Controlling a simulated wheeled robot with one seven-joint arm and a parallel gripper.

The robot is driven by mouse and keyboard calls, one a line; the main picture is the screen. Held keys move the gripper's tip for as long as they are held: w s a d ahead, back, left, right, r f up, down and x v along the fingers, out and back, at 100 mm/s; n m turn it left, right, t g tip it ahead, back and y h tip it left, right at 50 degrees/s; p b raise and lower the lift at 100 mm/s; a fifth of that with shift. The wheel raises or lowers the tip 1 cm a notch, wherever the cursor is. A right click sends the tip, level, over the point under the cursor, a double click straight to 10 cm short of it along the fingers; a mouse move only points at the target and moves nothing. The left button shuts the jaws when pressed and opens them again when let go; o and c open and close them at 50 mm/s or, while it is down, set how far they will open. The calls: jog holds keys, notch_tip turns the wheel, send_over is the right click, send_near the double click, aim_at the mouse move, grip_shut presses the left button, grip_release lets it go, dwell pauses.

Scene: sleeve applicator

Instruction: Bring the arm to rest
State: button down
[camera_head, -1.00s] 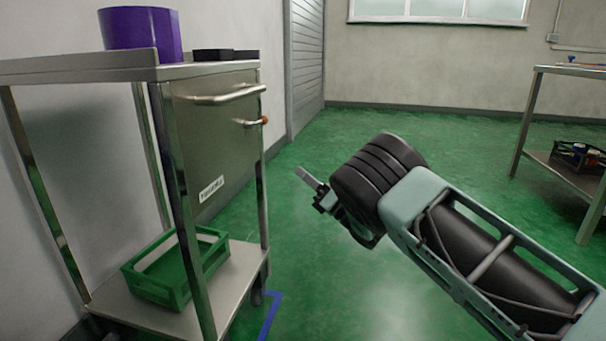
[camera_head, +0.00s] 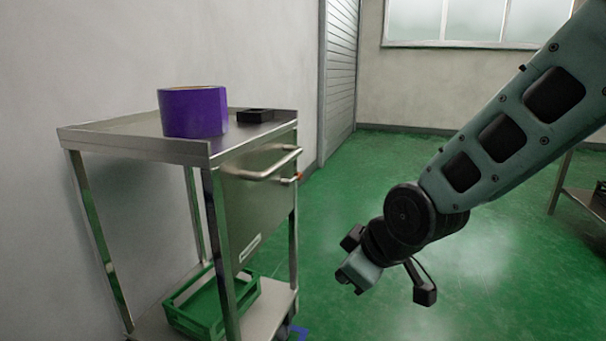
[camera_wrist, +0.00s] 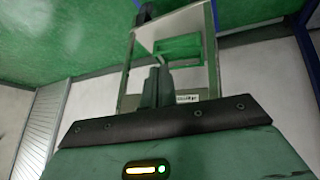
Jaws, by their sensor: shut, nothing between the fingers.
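My gripper (camera_head: 352,276) hangs at the end of my arm, low over the green floor and to the right of the metal cart (camera_head: 140,140). It is clear of the cart and holds nothing. In the wrist view its two fingers (camera_wrist: 157,88) are together, pointing toward the cart (camera_wrist: 212,60). My arm comes in from the upper right of the head view and bends downward at the wrist.
A purple cylinder (camera_head: 193,112) and a black tray (camera_head: 256,116) stand on the cart's top. A green crate (camera_head: 206,322) sits on its lower shelf. Another table (camera_head: 580,203) stands at the right edge. The floor (camera_head: 345,185) between is clear.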

jog(key=s+d+r+m+g+h+p, duration=0.2)
jog(key=s+d+g, duration=0.15)
jog(key=s, duration=0.75)
jog(key=s+d+r+m+g+h+p, duration=0.15)
jog(key=s+d, duration=0.25)
jog(key=s, duration=0.8)
notch_tip(320, 180, up, 38)
jog(key=p, duration=3.7)
jog(key=shift+w+a+g, duration=0.4)
jog(key=shift+w+a, duration=0.05)
